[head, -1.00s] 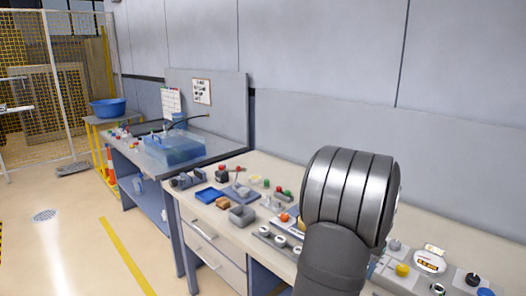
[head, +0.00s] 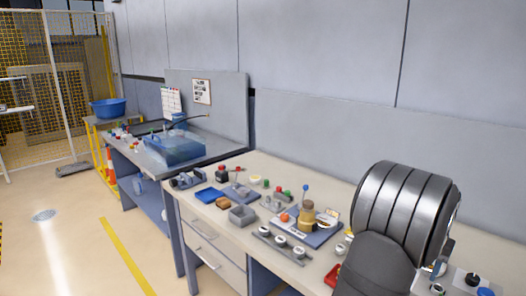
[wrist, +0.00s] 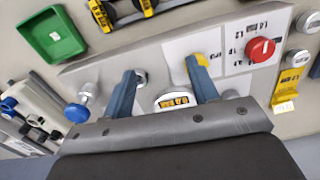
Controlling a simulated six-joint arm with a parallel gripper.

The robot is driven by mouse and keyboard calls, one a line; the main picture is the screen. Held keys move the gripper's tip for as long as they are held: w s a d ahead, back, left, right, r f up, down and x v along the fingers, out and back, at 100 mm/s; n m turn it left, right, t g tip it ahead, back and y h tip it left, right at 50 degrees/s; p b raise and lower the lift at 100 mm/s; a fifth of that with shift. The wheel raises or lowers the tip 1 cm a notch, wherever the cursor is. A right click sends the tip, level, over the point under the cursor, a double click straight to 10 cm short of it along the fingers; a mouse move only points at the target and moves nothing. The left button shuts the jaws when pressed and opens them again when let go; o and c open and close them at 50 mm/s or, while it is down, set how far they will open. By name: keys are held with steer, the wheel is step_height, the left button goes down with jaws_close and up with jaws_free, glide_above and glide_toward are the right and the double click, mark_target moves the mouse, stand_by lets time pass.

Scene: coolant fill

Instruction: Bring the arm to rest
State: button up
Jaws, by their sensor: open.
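My gripper (wrist: 162,67) is open in the wrist view, with its two blue-grey fingers apart and nothing between them. It is above a light panel (wrist: 100,72) with a round gauge or display (wrist: 174,99) seen between the fingers. How far the fingertips are from the panel I cannot tell. In the head view my grey, ribbed arm covers the right part of the bench, and the gripper is hidden behind it.
A red button (wrist: 261,49), a green tray (wrist: 52,35) and blue knobs (wrist: 76,112) surround the gripper. A clear blue tank (head: 175,150) is farther left.

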steer(key=d, duration=0.2)
steer(key=d+f, duration=0.1)
steer(key=d, duration=0.4)
steer(key=shift+s+d+f, duration=0.3)
steer(key=shift+s+d, duration=0.05)
steer(key=shift+s, duration=0.05)
steer(key=shift+a+f, duration=0.15)
steer(key=shift+f, duration=1)
steer(key=shift+r, duration=0.1)
steer(key=shift+r, duration=0.3)
steer(key=shift+w+a+r, duration=0.1)
steer(key=shift+a+r, duration=0.05)
steer(key=shift+r, duration=0.4)
steer(key=shift+a+r, duration=0.15)
steer(key=shift+r, duration=0.4)
steer(key=a+r, duration=0.1)
steer(key=a, duration=1.7)
steer(key=shift+a+n, duration=0.2)
steer(key=shift+n, duration=0.1)
steer(key=shift+r, duration=0.1)
